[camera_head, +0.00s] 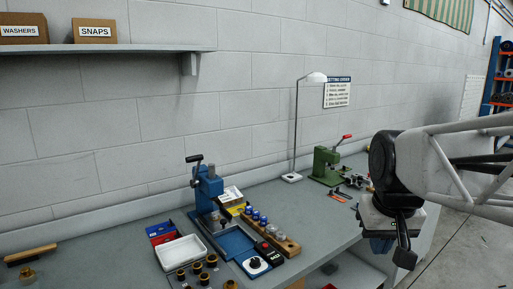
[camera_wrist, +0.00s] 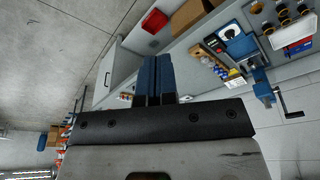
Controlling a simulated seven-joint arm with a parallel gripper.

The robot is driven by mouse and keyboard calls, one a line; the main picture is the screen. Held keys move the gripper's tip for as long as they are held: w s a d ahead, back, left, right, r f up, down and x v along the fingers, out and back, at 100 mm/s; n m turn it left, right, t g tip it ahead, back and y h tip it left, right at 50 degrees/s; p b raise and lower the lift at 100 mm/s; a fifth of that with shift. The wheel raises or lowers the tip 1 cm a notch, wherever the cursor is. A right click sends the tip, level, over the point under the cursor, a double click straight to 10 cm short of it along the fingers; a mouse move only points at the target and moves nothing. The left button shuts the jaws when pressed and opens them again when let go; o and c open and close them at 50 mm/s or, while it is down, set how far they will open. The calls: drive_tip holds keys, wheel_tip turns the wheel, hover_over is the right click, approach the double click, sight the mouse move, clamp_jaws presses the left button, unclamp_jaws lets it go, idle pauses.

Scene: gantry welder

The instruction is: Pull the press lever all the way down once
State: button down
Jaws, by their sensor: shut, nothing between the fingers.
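A blue bench press (camera_head: 208,186) stands on the grey bench in the head view. Its lever (camera_head: 194,159) has a black grip and sticks up at the top left of the press. The press also shows at the right of the wrist view (camera_wrist: 263,87), with its lever (camera_wrist: 290,114) beside it. A green press (camera_head: 323,166) with a red-handled lever (camera_head: 345,138) stands farther along the bench. My gripper (camera_head: 381,244) is at the right, past the bench's front edge and well apart from both levers. Its blue fingers (camera_wrist: 155,75) are together and empty in the wrist view.
A lamp (camera_head: 295,130) rises beside the green press. A shelf (camera_head: 110,48) with boxes hangs at upper left.

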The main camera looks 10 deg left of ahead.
drive_tip(key=w+a+r+n, duration=0.1)
drive_tip(key=w+a+r, duration=0.5)
drive_tip(key=w, duration=0.4)
drive_tip(key=w+a+r+n, duration=0.2)
drive_tip(key=w+a+r, duration=0.2)
drive_tip(key=w+a, duration=0.55)
drive_tip(key=w+a+r+n, duration=0.1)
drive_tip(key=w+a+r, duration=0.5)
drive_tip(key=w, duration=0.4)
drive_tip(key=w+a+n, duration=0.1)
drive_tip(key=w+a, duration=0.4)
drive_tip(key=a, duration=0.6)
drive_tip(key=w+a+f+n+y, duration=0.1)
drive_tip(key=w+a, duration=0.4)
drive_tip(key=a, duration=0.7)
drive_tip(key=w+a+f+n+g, duration=0.1)
drive_tip(key=w+a, duration=0.4)
drive_tip(key=a, duration=0.6)
drive_tip(key=shift+w+a+n, duration=0.2)
drive_tip(key=shift+w+n, duration=0.15)
drive_tip(key=shift+n, duration=0.05)
drive_tip(key=shift+f, duration=0.1)
